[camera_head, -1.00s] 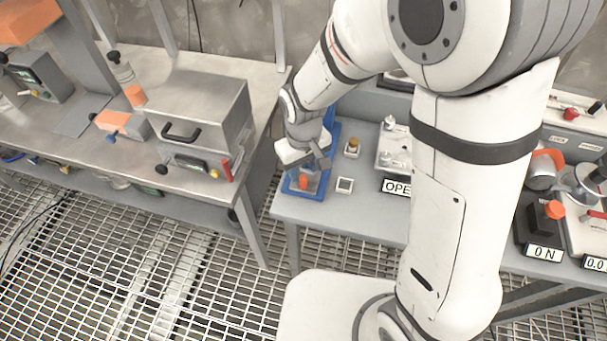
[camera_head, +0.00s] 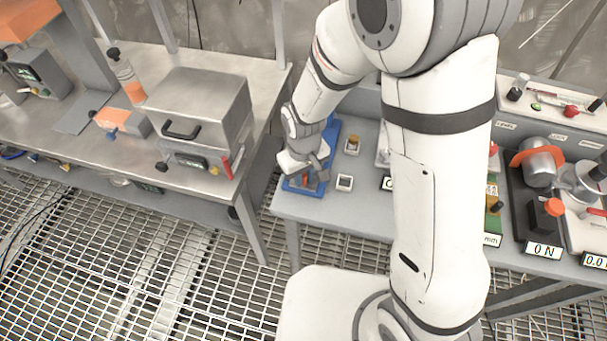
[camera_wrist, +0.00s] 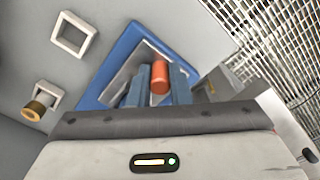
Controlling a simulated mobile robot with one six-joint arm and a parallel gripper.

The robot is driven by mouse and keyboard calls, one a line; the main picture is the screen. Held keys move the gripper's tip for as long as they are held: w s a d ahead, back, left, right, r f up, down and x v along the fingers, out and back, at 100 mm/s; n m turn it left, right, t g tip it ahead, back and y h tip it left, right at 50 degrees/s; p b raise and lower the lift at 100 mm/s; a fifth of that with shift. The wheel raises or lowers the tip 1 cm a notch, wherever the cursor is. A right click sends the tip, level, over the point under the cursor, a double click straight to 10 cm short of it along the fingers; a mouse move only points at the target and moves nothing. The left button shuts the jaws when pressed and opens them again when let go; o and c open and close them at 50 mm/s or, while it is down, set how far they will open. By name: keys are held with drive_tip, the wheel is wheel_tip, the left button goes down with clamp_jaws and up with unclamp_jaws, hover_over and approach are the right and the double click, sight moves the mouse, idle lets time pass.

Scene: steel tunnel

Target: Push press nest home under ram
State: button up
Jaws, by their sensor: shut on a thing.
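The press is a blue frame (camera_head: 334,133) on the left end of the right-hand grey table; my arm hides much of it. In the wrist view the blue frame (camera_wrist: 122,50) surrounds a light inner bed. An upright orange cylinder (camera_wrist: 159,76), seemingly the nest's grip, stands over this bed. My gripper (camera_head: 313,176) is low over the front of the frame. In the wrist view my gripper (camera_wrist: 157,88) has its two fingers on either side of the orange cylinder, shut on it. The nest's body and the ram cannot be made out.
A white square socket (camera_head: 344,183) and a brass-topped knob (camera_head: 352,145) sit just right of the press. A steel box (camera_head: 205,105) stands on the left bench, across a narrow gap. Gauges and an orange-banded motor (camera_head: 540,162) fill the table's right side.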

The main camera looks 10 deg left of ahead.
clamp_jaws()
drive_tip(key=w, duration=0.4)
drive_tip(key=w+b, duration=0.1)
drive_tip(key=w, duration=0.2)
drive_tip(key=shift+d, duration=0.3)
drive_tip(key=o, duration=0.6)
unclamp_jaws()
